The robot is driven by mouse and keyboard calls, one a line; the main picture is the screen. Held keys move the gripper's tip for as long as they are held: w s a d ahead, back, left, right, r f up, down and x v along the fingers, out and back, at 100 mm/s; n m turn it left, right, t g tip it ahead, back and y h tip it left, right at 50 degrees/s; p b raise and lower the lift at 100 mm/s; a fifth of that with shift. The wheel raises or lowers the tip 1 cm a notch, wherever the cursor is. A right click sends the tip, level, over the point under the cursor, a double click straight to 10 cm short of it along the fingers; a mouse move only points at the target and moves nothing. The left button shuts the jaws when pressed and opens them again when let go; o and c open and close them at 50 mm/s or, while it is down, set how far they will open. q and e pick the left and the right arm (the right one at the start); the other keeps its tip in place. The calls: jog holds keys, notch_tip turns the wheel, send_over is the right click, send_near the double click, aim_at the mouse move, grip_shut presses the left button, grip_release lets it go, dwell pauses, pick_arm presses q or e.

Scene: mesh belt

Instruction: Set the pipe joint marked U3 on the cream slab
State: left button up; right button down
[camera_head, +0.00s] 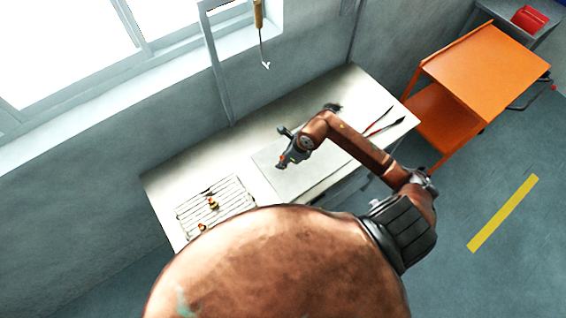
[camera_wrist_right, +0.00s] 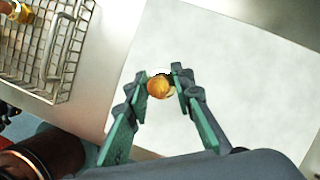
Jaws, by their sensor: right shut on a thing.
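My right gripper (camera_head: 286,160) hangs over the left part of the cream slab (camera_head: 290,184) on the bench. In the right wrist view, the gripper (camera_wrist_right: 161,84) is shut on a brassy-orange pipe joint (camera_wrist_right: 158,88) held between its fingertips, with the pale slab (camera_wrist_right: 245,75) below it. I cannot tell whether the joint touches the slab. No marking on it can be read. My left gripper is not in view.
A wire mesh belt (camera_head: 236,188) lies left of the slab, with pipe joints (camera_head: 212,203) on it. Pliers-like tools with red handles (camera_head: 378,122) lie at the bench's right. An orange cart (camera_head: 485,65) stands beyond. A hook tool hangs on the wall.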

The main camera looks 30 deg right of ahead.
jog(key=f, duration=0.1)
jog(key=f+p, duration=0.1)
jog(key=f, duration=0.1)
jog(key=shift+w+d, duration=0.15)
jog(key=shift+d, duration=0.05)
jog(key=shift+f, duration=0.35)
jog(key=c, duration=1.6)
grip_release()
jog(key=shift+f, duration=0.1)
jog(key=b+v, duration=0.2)
jog(key=v, duration=1)
